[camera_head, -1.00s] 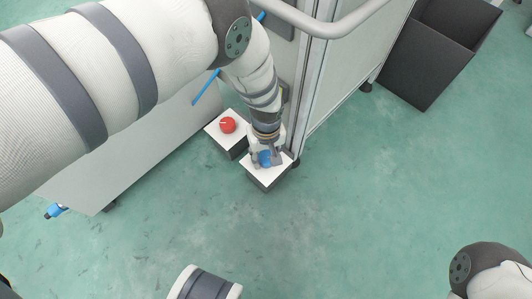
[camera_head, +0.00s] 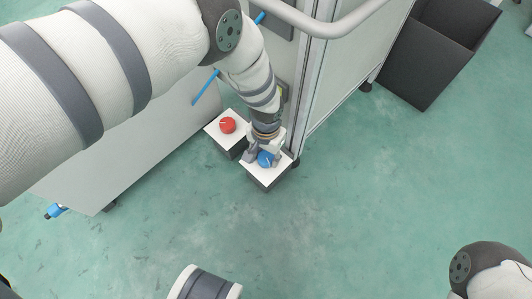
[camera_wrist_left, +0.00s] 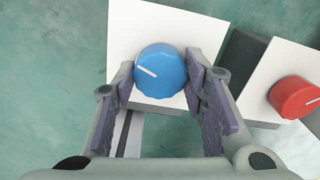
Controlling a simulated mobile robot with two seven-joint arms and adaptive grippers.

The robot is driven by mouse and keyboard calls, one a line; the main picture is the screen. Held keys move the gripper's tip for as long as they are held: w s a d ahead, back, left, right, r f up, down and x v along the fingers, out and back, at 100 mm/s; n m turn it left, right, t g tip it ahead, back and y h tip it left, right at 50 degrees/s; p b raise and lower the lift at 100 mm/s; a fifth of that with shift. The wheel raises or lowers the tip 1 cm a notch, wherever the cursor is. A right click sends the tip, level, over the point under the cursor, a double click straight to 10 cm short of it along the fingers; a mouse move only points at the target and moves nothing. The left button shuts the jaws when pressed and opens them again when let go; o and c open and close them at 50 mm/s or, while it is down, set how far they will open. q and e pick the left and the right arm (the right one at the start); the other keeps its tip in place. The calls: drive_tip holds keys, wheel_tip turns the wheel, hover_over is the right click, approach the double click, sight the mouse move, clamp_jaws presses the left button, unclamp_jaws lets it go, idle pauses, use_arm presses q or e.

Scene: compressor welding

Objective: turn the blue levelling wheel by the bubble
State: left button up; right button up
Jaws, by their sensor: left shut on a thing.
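The blue levelling wheel (camera_head: 266,160) is a round knob with a white pointer line. It sits on a white-topped dark box by the foot of the cabinet. My left gripper (camera_head: 263,154) reaches down to it from above, a finger on each side, and is shut on it. In the left wrist view the blue wheel (camera_wrist_left: 160,70) lies between the fingertips, its line pointing up and left. No bubble can be made out. My right gripper is out of the picture; only part of my right arm shows at the lower right.
A red wheel (camera_head: 227,125) sits on a similar box just left of the blue one; it also shows in the left wrist view (camera_wrist_left: 294,97). The cabinet (camera_head: 340,60) with a rail rises behind. A dark open bin (camera_head: 425,60) stands at the upper right. The green floor in front is clear.

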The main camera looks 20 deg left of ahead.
sight(266, 157)
use_arm(q)
drive_tip(key=shift+m, duration=0.6)
drive_tip(key=o, duration=1.2)
drive_tip(key=shift+c, duration=0.2)
wheel_tip(266, 157, up, 12)
